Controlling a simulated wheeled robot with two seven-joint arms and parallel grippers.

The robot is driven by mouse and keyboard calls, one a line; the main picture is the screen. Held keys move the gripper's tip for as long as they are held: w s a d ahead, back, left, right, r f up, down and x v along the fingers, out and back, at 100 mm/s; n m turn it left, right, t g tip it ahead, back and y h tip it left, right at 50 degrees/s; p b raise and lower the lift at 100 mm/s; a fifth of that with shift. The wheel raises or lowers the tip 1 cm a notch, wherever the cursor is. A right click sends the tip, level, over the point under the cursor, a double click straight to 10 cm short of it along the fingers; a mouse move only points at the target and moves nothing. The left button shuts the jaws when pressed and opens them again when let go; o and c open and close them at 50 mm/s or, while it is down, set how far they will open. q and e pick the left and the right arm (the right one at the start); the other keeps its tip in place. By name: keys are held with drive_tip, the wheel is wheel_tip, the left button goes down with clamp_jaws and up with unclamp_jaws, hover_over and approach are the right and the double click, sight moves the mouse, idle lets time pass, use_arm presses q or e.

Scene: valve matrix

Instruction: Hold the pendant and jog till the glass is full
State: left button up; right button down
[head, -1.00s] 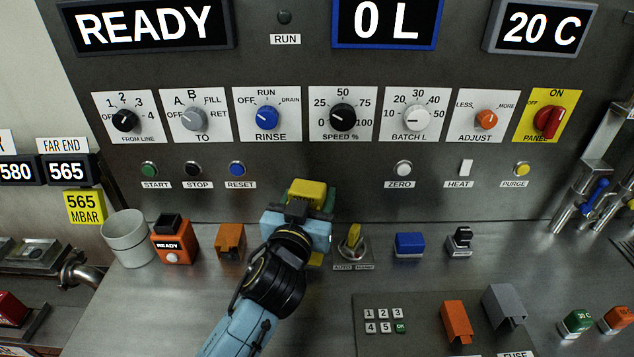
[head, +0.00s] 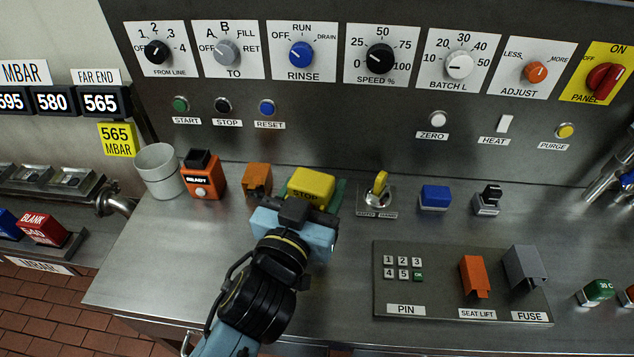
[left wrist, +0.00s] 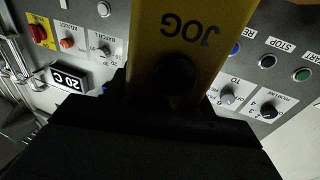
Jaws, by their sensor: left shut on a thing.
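My left gripper (head: 296,218) is shut on the yellow pendant (head: 312,186), whose top reads STOP in the head view. Part of the pendant is hidden by the gripper, and a green piece shows behind it. In the left wrist view the pendant (left wrist: 200,30) fills the upper middle, with upside-down JOG lettering and a round black button (left wrist: 173,73). The dark gripper body covers the lower part of that view; whether anything presses the button cannot be told. I cannot make out the glass for certain. My right gripper is not in view.
A light grey cup (head: 160,172), an orange READY box (head: 203,177) and an orange cover (head: 257,178) stand left of the pendant. A yellow-handled switch (head: 380,187) and a blue cover (head: 435,196) are to its right. The counter's front left (head: 160,270) is clear.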

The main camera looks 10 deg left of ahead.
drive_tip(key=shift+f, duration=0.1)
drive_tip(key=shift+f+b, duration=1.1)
drive_tip(key=shift+b, duration=0.1)
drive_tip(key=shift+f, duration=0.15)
idle(0.5)
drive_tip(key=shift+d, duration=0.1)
idle(2.8)
